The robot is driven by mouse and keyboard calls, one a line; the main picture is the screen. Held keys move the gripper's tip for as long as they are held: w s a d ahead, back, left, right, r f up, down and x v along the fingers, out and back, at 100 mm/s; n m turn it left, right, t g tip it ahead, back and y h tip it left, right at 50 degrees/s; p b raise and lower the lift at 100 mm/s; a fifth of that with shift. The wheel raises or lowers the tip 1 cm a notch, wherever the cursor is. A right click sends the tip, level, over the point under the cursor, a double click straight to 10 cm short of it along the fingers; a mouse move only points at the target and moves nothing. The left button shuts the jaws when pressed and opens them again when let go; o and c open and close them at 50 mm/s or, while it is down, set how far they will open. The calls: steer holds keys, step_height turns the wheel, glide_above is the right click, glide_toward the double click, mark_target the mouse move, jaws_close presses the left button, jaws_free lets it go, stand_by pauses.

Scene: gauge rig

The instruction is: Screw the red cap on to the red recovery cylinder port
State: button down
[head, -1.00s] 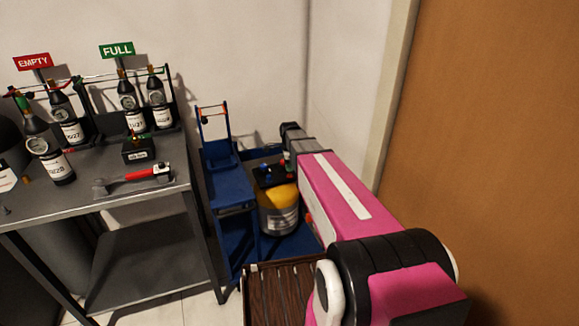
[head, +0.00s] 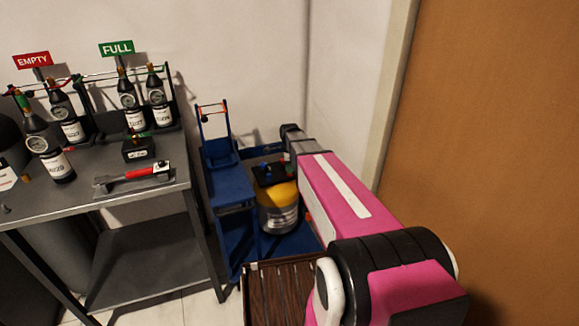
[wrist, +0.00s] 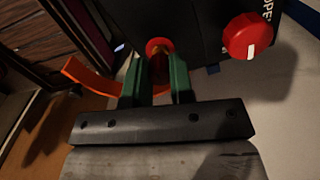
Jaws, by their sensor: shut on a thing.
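My gripper (wrist: 155,82) has green fingers and is shut on a small brownish-red piece, seemingly the red cap (wrist: 160,68), largely hidden between them. Just beyond the fingertips in the wrist view is a red round ring (wrist: 157,45) on a dark block; it looks like the red port. I cannot tell whether cap and ring touch or are threaded together. The recovery cylinder (head: 278,212), grey with a yellow top, stands low at the end of my arm in the head view. My gripper is hidden there.
A red knob (wrist: 247,37) with a white mark sits right of the fingers, beside partly visible lettering. An orange curved strip (wrist: 85,75) lies left. A blue hand truck (head: 225,185) stands beside the cylinder; the grey bench (head: 85,200) holds gauged bottles and a red-handled tool.

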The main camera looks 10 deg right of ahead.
steer(key=shift+f, duration=0.6)
stand_by(1.1)
steer(key=m, duration=0.5)
steer(key=shift+m, duration=0.4)
steer(key=m, duration=0.4)
steer(key=shift+m, duration=0.4)
steer(key=m, duration=0.5)
steer(key=shift+a, duration=0.1)
